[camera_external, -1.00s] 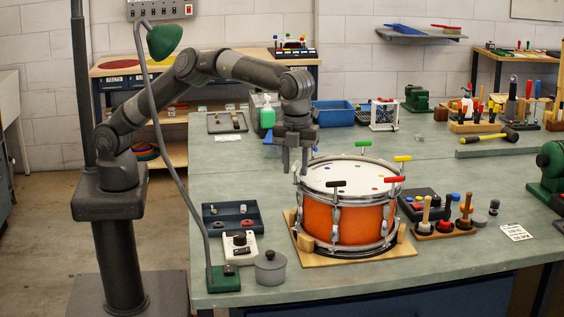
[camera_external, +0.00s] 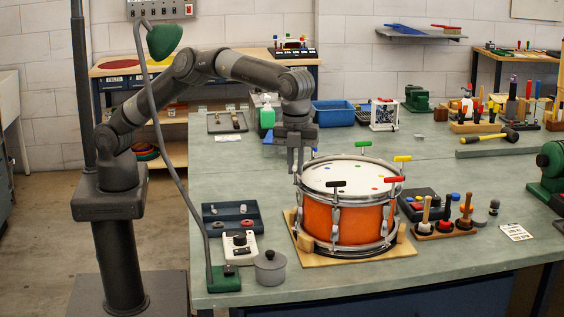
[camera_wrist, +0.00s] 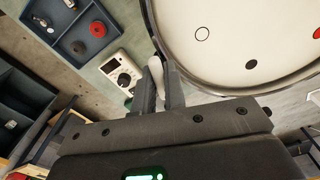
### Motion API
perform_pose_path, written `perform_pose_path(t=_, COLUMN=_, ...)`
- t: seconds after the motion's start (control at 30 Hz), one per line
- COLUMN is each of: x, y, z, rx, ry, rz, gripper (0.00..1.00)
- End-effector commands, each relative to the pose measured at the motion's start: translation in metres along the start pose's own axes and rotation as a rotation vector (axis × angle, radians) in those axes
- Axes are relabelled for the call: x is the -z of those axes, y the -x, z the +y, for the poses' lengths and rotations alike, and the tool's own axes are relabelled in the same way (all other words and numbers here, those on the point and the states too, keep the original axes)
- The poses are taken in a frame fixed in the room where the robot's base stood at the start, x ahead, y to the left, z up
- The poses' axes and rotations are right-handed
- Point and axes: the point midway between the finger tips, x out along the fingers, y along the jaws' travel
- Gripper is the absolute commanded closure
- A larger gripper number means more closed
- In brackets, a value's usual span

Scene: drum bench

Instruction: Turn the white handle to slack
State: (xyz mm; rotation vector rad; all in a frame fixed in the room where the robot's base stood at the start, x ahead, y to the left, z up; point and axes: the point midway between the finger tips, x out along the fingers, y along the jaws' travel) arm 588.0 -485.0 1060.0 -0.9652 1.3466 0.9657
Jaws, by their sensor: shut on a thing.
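An orange drum (camera_external: 343,222) with a white head (camera_external: 352,177) and metal rims sits on a wooden stand on the bench. Black, red, yellow and green handles stand around its rim. My gripper (camera_external: 296,168) points down at the drum's left rim. In the wrist view my gripper (camera_wrist: 160,92) is shut on the white handle (camera_wrist: 156,70), whose pale end shows between the fingers beside the drum rim. The white handle is hidden by the fingers in the external view. The wrist view also shows the white drum head (camera_wrist: 235,30) with a white, a black and a red dot.
A blue-grey tray (camera_external: 232,217), a white meter box (camera_external: 239,247) and a grey lidded pot (camera_external: 270,267) stand left of the drum. A lamp with a green shade (camera_external: 164,40) rises at the left. Mallets (camera_external: 445,215) stand to the right.

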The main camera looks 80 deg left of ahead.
Motion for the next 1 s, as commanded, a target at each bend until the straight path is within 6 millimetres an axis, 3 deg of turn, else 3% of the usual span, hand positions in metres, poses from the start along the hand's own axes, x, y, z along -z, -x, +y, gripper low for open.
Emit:
perform_pose_path(t=0.3, x=-0.0001, y=0.0004, z=-0.0002, rx=0.002, ry=0.275, rz=-0.001, gripper=1.0)
perform_pose_path(t=0.7, x=-0.0003, y=0.0005, z=-0.0003, rx=0.001, ry=0.312, rz=0.0, gripper=1.0)
perform_pose_path(t=0.73, x=-0.0004, y=0.0005, z=-0.0004, rx=0.001, ry=0.312, rz=0.0, gripper=0.87)
perform_pose_path(t=1.0, x=-0.0002, y=0.0003, z=-0.0002, rx=0.001, ry=0.311, rz=0.0, gripper=0.67)
